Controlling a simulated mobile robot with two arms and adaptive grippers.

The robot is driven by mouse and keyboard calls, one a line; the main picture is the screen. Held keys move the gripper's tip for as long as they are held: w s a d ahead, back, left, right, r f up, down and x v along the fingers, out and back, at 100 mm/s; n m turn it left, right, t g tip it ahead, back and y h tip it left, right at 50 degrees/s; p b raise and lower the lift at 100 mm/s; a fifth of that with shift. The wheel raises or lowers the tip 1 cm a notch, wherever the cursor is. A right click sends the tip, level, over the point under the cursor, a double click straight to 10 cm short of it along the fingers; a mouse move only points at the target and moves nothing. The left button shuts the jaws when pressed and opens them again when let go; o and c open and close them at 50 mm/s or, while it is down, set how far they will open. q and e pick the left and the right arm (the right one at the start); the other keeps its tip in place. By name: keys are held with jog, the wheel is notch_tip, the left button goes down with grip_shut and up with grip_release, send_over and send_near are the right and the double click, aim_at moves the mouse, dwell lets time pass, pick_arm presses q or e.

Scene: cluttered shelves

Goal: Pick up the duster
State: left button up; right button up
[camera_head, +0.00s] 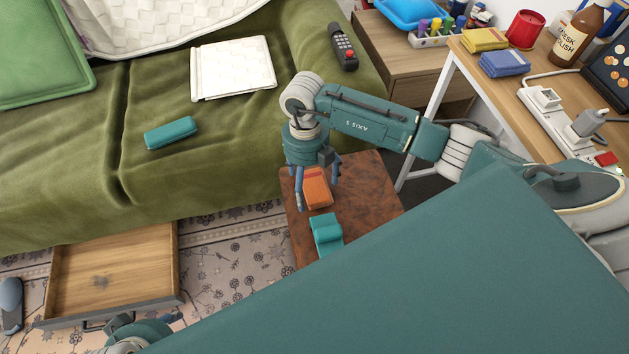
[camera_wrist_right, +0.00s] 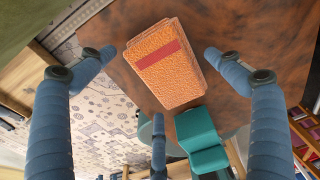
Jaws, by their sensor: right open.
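An orange textured block with a red band, which looks like the duster (camera_head: 318,188), lies on the small brown table. In the right wrist view the duster (camera_wrist_right: 165,75) sits between my spread fingers, with gaps on both sides. My right gripper (camera_head: 316,184) is open above it, pointing down; it also shows in the wrist view (camera_wrist_right: 158,65). A teal object (camera_head: 326,232) lies on the table just beside the duster, and near the third finger in the wrist view (camera_wrist_right: 200,135). My left gripper (camera_head: 128,330) is only partly visible at the bottom left; its fingers are unclear.
The brown table (camera_head: 368,190) stands against the green sofa (camera_head: 235,140). An open wooden drawer (camera_head: 115,265) is at the lower left. A white-legged desk (camera_head: 480,85) with bottle, candle and power strip is at the right. My own teal body covers the lower right.

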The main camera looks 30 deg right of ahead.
aim_at(309, 186)
jog(key=shift+f, duration=0.35)
jog(key=c, duration=1.2)
pick_arm(q)
jog(key=shift+s+r, duration=0.1)
jog(key=shift+r, duration=0.1)
pick_arm(e)
jog(key=shift+r, duration=0.55)
pick_arm(q)
notch_tip(309, 186, down, 13)
jog(key=p, duration=0.3)
jog(key=shift+w+d+g+p, duration=0.2)
jog(key=shift+g+p, duration=0.1)
jog(key=shift+p, duration=0.1)
pick_arm(e)
notch_tip(309, 186, up, 19)
